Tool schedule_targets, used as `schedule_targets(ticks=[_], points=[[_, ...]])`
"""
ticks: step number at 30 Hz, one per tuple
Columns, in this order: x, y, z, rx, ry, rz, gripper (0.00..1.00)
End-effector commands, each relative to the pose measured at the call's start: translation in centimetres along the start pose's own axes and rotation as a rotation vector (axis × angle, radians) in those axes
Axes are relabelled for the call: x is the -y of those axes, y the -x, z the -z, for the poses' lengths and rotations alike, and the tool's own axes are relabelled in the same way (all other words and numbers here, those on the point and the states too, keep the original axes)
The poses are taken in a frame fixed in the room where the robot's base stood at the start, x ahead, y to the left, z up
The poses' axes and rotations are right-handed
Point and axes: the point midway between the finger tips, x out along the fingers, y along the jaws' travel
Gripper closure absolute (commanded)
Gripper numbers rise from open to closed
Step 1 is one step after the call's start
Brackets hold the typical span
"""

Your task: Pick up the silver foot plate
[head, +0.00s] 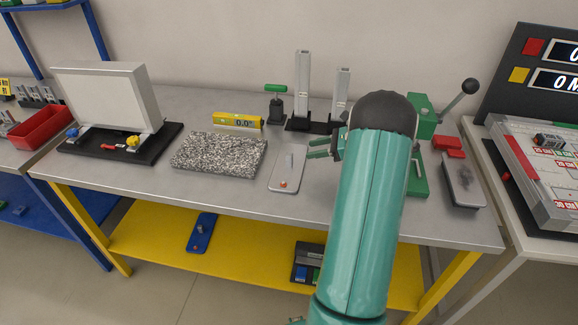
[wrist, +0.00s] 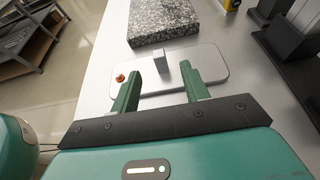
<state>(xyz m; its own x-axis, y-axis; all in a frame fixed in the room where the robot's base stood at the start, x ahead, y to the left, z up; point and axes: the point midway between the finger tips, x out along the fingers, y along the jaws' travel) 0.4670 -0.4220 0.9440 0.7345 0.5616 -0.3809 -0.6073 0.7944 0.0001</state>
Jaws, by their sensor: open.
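The silver foot plate (head: 287,176) lies flat on the grey workbench, right of the speckled granite slab. It is a rounded plate with a small upright post and an orange-red knob at its near end. In the wrist view the foot plate (wrist: 213,62) is just ahead of my gripper, and its upright grey post (wrist: 162,76) shows between the two green fingers. My gripper (head: 318,149) is open and empty, at the right side of the plate in the head view. My gripper (wrist: 160,88) has its fingers apart. Whether the fingertips touch the plate I cannot tell.
The granite slab (head: 219,154) lies left of the plate, with a yellow digital level (head: 237,121) behind it. Grey columns (head: 302,85) on a black base stand behind. A green lever press (head: 422,115) stands right of my arm. The bench front edge is clear.

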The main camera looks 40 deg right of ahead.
Motion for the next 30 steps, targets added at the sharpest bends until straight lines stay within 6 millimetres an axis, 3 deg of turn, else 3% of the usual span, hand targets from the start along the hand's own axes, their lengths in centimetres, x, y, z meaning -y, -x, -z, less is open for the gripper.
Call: schedule_targets(ticks=[7, 16, 24, 30], points=[[-0.2, -4.9, 0.0, -0.002, 0.000, -0.006, 0.55], [-0.2, -7.2, 0.1, -0.002, 0.001, -0.005, 0.55], [-0.4, -11.1, 0.2, -0.002, 0.003, -0.005, 0.55], [-0.3, -11.3, 0.2, -0.002, 0.003, -0.002, 0.55]])
